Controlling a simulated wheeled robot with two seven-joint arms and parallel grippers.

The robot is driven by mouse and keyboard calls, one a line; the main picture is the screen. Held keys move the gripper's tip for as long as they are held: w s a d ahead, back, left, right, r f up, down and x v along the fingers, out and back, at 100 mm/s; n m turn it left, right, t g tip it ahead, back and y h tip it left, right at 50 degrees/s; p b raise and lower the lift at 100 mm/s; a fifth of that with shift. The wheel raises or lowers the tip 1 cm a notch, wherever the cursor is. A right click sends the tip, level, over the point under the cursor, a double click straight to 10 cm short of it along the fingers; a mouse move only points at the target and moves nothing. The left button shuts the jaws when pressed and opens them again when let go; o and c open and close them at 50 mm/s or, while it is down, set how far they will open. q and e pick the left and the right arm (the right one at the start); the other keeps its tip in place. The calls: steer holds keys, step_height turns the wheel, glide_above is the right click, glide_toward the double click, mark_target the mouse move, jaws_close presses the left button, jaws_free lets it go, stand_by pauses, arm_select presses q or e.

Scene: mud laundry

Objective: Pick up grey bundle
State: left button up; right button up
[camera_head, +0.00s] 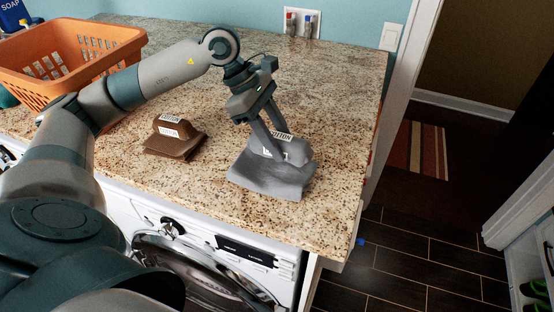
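The grey bundle (272,180) is a folded grey cloth with a raised roll on top and a white cotton label. It rests on the granite counter near its front right edge. My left gripper (279,147) points down at the raised roll, with its fingers at the roll and overlapping it in the view. The fingers look spread around the roll, but I cannot tell whether they press on it. The fingertips are partly lost against the grey cloth. My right gripper is not in view.
A brown bundle (174,141) with a white label lies on the counter left of the grey one. An orange basket (75,62) stands at the back left, beside a blue soap container (13,14). A washing machine (200,262) is below the counter. The back right counter is clear.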

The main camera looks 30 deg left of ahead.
arm_select(q)
jaws_close()
steer(key=shift+r+p, duration=0.15)
steer(key=shift+p, duration=0.2)
steer(key=shift+w, duration=0.1)
steer(key=shift+r+b, duration=0.45)
steer(key=shift+b, duration=0.1)
steer(key=r+b, duration=0.2)
steer(key=r, duration=0.1)
steer(key=shift+s+d, duration=0.15)
steer(key=shift+s, duration=0.05)
steer(key=s+d+r+b, duration=0.4)
steer(key=s+r, duration=0.3)
steer(key=s, duration=0.3)
steer(key=shift+d, duration=0.65)
